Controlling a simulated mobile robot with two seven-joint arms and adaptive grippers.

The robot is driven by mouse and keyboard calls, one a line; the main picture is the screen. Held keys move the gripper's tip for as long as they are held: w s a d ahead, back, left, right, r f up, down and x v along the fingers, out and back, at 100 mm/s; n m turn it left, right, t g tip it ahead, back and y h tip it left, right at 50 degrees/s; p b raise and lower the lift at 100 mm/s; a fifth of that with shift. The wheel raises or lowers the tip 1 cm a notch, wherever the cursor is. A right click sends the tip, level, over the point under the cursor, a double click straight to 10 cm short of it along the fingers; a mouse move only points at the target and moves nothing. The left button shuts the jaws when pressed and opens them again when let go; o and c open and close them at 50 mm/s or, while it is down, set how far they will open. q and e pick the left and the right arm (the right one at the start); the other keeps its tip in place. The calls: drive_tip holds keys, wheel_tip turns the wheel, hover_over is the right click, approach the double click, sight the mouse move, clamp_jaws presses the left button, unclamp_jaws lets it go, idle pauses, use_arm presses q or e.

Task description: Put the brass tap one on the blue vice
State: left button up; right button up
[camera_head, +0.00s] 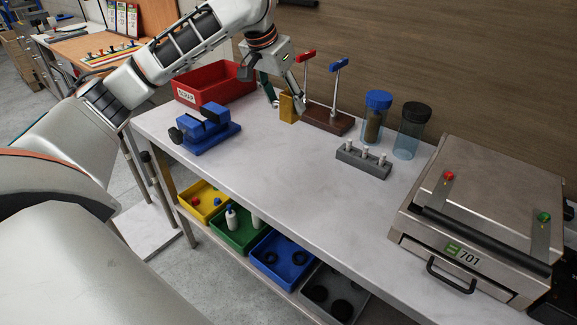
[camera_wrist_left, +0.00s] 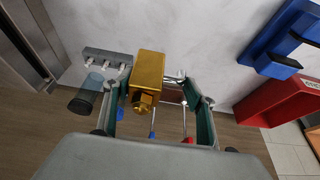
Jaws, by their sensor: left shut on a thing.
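The brass tap (camera_head: 287,108), a gold block with a hex nut on one end, is between the fingers of my left gripper (camera_head: 287,97). In the left wrist view, the left gripper (camera_wrist_left: 155,85) is shut on the brass tap (camera_wrist_left: 149,68). I cannot tell whether the tap touches the bench. The blue vice (camera_head: 207,132) stands on the bench, left of and nearer than the gripper; it also shows in the left wrist view (camera_wrist_left: 268,48). Nothing is seen in its jaws. My right gripper is not in view.
A wooden stand (camera_head: 330,120) with red- and blue-handled tools is right beside the tap. A red bin (camera_head: 215,86) stands behind the vice. A grey rack (camera_head: 362,161), two blue-tinted jars and a metal case (camera_head: 475,205) stand to the right. The bench middle is clear.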

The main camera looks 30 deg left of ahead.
use_arm(q)
drive_tip(key=shift+w+f+b, duration=0.1)
drive_tip(key=shift+f+b, duration=3.05)
drive_tip(key=shift+f, duration=5.75)
drive_tip(key=shift+r, duration=0.15)
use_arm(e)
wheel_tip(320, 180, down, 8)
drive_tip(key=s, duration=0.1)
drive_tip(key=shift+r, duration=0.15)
use_arm(q)
drive_tip(key=shift+r+p, duration=0.15)
drive_tip(key=shift+p, duration=0.5)
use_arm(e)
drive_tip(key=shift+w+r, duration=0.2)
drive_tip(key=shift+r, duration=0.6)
use_arm(q)
drive_tip(key=shift+p, duration=0.9)
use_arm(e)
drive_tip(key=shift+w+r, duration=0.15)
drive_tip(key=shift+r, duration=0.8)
use_arm(q)
drive_tip(key=shift+f+p, duration=0.25)
drive_tip(key=shift+p, duration=0.7)
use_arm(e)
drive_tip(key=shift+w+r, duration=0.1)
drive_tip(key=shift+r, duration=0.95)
